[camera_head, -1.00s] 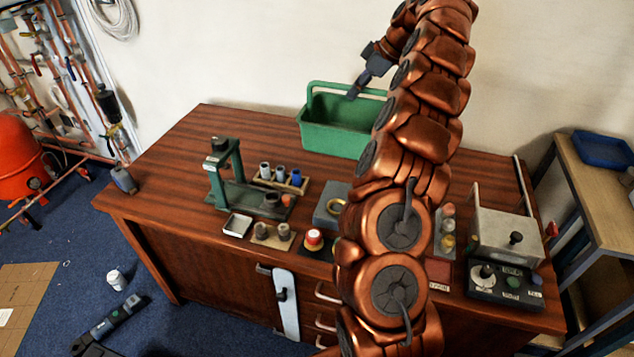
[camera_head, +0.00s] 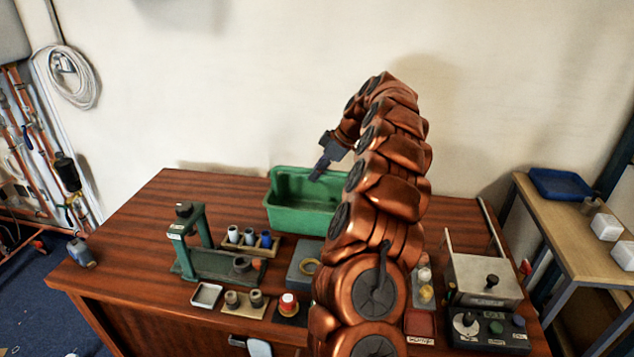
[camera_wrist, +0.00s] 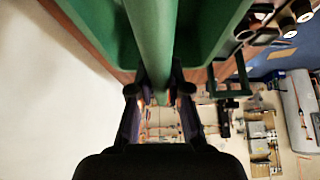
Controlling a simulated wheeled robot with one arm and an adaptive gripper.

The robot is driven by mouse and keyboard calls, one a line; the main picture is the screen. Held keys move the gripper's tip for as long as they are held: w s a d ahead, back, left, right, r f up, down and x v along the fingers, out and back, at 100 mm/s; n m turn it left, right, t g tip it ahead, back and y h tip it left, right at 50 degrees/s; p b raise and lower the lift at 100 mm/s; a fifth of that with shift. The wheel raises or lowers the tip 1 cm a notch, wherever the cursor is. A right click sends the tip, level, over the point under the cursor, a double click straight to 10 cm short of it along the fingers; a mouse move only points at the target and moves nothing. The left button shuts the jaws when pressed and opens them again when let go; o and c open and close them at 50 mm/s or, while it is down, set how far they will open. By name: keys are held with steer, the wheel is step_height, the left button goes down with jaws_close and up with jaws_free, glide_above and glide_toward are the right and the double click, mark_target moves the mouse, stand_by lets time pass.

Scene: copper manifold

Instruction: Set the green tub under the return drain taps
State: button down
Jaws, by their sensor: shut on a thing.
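The green tub (camera_head: 303,217) stands towards the back of the wooden workbench, left of my arm. I cannot tell whether the tub's base is clear of the bench. Part of the copper pipework (camera_head: 35,150) shows at the far left; I cannot make out the return drain taps.
The workbench (camera_head: 130,235) holds a green press stand (camera_head: 188,240), a rack of small cylinders (camera_head: 250,240) and a metal box (camera_head: 484,278). A side table (camera_head: 545,212) with a blue tray (camera_head: 560,184) stands at the right. Blue floor (camera_head: 30,305) shows at the lower left.

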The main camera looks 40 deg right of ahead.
steer(key=shift+f, duration=1.8)
steer(key=c, duration=1.1)
jaws_free()
steer(key=shift+b+v, duration=0.3)
steer(key=shift+v, duration=5.85)
steer(key=shift+w+a, duration=0.1)
steer(key=shift+w, duration=0.05)
